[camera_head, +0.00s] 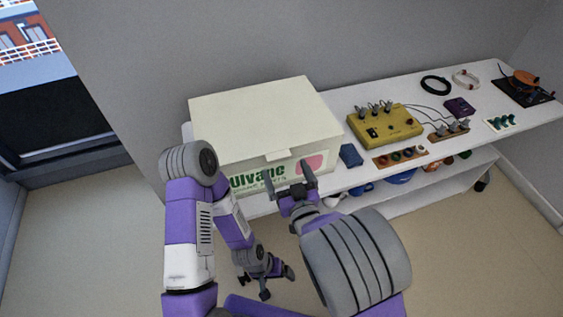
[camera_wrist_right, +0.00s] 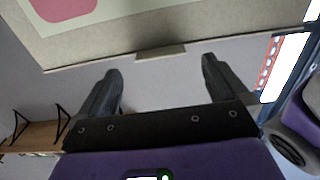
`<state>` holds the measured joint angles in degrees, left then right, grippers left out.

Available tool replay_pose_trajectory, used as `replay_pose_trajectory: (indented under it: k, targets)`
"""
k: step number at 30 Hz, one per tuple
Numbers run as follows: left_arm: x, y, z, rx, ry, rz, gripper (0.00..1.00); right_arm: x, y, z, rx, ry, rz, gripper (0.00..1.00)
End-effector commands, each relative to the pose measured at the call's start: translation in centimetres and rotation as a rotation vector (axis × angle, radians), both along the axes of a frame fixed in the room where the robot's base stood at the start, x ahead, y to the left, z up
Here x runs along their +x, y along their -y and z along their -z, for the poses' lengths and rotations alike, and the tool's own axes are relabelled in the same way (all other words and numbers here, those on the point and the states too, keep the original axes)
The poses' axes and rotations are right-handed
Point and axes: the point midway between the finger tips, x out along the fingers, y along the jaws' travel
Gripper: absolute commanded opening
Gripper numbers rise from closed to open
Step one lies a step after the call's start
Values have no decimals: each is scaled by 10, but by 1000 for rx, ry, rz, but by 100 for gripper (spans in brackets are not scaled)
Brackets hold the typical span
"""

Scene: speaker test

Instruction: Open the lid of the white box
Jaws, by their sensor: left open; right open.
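The white box (camera_head: 262,110) stands at the left end of the white shelf, its lid shut. Its front carries green lettering and a pink patch (camera_head: 312,163), which also shows in the right wrist view (camera_wrist_right: 65,8). A small tab (camera_head: 279,155) sticks out at the lid's front edge; it also shows in the right wrist view (camera_wrist_right: 160,52). My right gripper (camera_head: 287,174) is open and empty in front of the box, just below the tab, fingers pointing toward the box. In its wrist view the fingers (camera_wrist_right: 161,68) straddle the tab's position, apart from it. My left gripper (camera_head: 277,283) is open, low over the floor.
Right of the box on the shelf top are a dark blue block (camera_head: 350,155), a yellow device (camera_head: 384,127) with knobs, small component boards, cable rings (camera_head: 436,85) and a soldering tool (camera_head: 524,80). A lower shelf holds several items. A window is at the left.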

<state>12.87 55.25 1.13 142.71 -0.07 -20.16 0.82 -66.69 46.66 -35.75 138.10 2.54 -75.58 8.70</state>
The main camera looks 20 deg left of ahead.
Motion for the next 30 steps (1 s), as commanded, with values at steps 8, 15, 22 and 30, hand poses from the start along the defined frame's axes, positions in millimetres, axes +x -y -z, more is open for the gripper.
replay_pose_trajectory:
  k: [8, 15, 22, 30]
  targets:
    - [0, 0, 3, 0, 0, 0, 93, 29, -20, 1, -1, -1, -1, 100]
    - [0, 0, 4, 0, 0, 0, 93, 34, -24, 1, -2, -3, -1, 100]
    - [0, 0, 4, 0, 0, 0, 93, 34, -23, 1, -1, -4, -1, 86]
    - [0, 0, 4, 0, 0, 0, 93, 34, -23, 1, -1, -4, 0, 45]
